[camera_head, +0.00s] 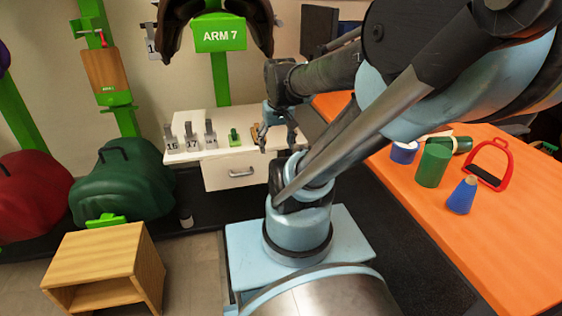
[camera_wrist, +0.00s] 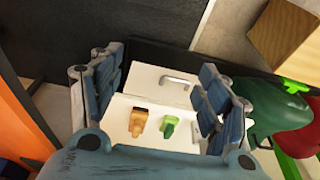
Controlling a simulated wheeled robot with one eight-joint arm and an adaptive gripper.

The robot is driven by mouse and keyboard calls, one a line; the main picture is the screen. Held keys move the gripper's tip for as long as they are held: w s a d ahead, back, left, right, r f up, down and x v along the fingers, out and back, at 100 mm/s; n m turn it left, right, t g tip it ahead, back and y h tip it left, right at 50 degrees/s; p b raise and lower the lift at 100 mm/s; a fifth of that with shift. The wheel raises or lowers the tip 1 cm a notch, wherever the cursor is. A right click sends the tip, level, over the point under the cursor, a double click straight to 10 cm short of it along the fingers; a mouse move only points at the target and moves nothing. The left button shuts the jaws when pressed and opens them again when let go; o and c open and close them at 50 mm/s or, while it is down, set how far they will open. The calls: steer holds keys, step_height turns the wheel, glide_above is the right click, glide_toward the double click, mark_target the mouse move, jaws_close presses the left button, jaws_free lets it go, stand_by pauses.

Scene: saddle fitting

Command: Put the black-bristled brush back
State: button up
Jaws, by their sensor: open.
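My gripper (camera_head: 277,142) is open and empty, with its fingers hanging above the right end of the white drawer cabinet (camera_head: 228,117). In the wrist view my gripper (camera_wrist: 160,98) has its two fingers spread wide on either side of the cabinet. A wooden-brown piece (camera_wrist: 138,123) lies on the cabinet top beside a green piece (camera_wrist: 170,127). In the head view the brown piece (camera_head: 255,133) is partly hidden by my gripper, and the green piece (camera_head: 234,138) stands left of it.
Number tags (camera_head: 191,136) stand at the cabinet's left. The drawer (camera_head: 228,173) appears shut. A wooden box (camera_head: 103,262) stands on the floor.

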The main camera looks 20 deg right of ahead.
steer(key=s+f, duration=0.3)
steer(key=s, duration=0.3)
steer(key=shift+s, duration=0.4)
